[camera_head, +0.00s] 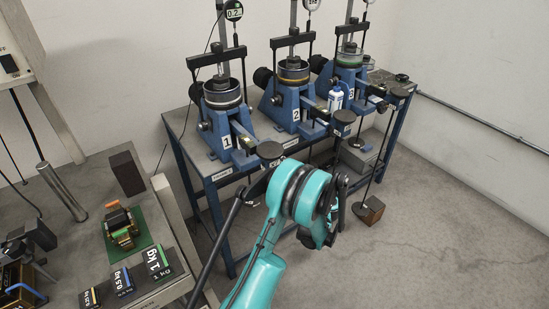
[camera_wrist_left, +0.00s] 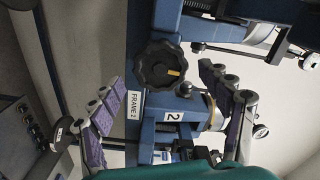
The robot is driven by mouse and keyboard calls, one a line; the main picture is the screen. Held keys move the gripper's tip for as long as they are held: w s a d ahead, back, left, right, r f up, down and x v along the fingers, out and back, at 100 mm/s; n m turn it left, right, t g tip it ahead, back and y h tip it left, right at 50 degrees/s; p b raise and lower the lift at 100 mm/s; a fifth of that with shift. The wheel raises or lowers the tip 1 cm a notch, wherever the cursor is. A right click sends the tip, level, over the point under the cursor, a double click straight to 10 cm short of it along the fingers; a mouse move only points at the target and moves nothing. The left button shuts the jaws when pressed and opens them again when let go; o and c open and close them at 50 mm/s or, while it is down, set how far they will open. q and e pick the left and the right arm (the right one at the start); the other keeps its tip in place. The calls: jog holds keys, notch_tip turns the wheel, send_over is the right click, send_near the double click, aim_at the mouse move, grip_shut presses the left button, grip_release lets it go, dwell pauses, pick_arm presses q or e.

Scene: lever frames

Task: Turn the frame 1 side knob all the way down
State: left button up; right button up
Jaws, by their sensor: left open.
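Frame 1 (camera_head: 226,128) is the leftmost blue lever press on the bench, with a "1" label. Its black side knob (camera_head: 196,93) is on its left side, clear of any gripper. My left gripper (camera_wrist_left: 164,79) is open and empty, its purple-padded fingers spread. In the head view it is mostly hidden behind my teal wrist, in front of the bench. The turned wrist view shows a black knob (camera_wrist_left: 160,63) with an orange mark, beyond and between the fingertips. It lies beside the "FRAME 2" label, so it looks like frame 2's knob. My right gripper is out of view.
Frame 2 (camera_head: 292,101) and frame 3 (camera_head: 347,80) stand to the right, with levers sticking out toward me. A white-blue bottle (camera_head: 335,98) stands between them. A side table (camera_head: 88,205) with weights is at left. Open floor (camera_head: 440,230) lies at right.

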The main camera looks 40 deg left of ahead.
pick_arm(q)
jog(key=shift+s+d, duration=0.2)
jog(key=shift+d, duration=0.45)
jog(key=a+m, duration=0.2)
jog(key=m, duration=0.1)
jog(key=w+a+m, duration=0.1)
jog(key=a+m, duration=0.1)
jog(key=m, duration=0.2)
jog(key=a+m, duration=0.2)
jog(key=m, duration=0.2)
jog(key=shift+w, duration=0.3)
jog(key=shift+d, duration=0.2)
jog(key=c, duration=1.6)
